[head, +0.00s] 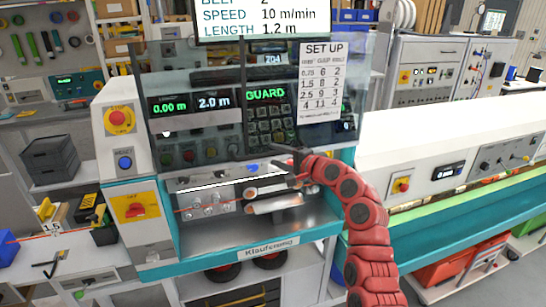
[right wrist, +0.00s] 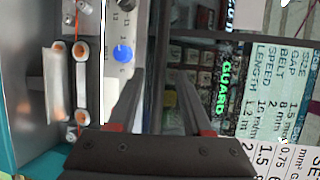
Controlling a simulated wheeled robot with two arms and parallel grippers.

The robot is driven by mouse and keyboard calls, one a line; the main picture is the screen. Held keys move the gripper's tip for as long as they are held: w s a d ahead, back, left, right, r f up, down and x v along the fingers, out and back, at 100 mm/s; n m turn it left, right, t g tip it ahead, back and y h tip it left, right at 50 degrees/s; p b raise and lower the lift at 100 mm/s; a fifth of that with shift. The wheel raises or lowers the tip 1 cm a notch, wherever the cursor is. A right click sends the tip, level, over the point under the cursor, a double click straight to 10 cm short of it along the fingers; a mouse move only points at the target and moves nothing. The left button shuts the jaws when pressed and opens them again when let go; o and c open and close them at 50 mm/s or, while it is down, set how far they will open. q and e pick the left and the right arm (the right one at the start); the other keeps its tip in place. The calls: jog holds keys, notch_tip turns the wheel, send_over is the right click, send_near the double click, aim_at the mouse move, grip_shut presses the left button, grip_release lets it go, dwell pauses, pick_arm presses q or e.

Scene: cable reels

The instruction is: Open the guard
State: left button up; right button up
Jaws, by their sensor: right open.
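The guard (head: 215,140) looks like a clear, tinted panel standing upright in front of the machine's displays and keypad. The rollers (head: 272,198) below it appear uncovered, and they also show in the right wrist view (right wrist: 82,85). A green GUARD text (head: 266,93) is lit on the display. My right gripper (head: 279,163) is in front of the machine, just above the rollers. My left gripper is not in view.
The machine has a red emergency button (head: 120,118), a blue button (head: 125,162) and a red switch (head: 135,210) on its left side. A red wire (head: 205,208) runs to the rollers. A long white and teal unit (head: 450,150) stands at right. Dark bins (head: 50,160) stand at left.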

jog(key=b+v, duration=0.5)
jog(key=v, duration=0.9)
jog(key=shift+s+d, duration=0.25)
jog(key=shift+s, duration=0.05)
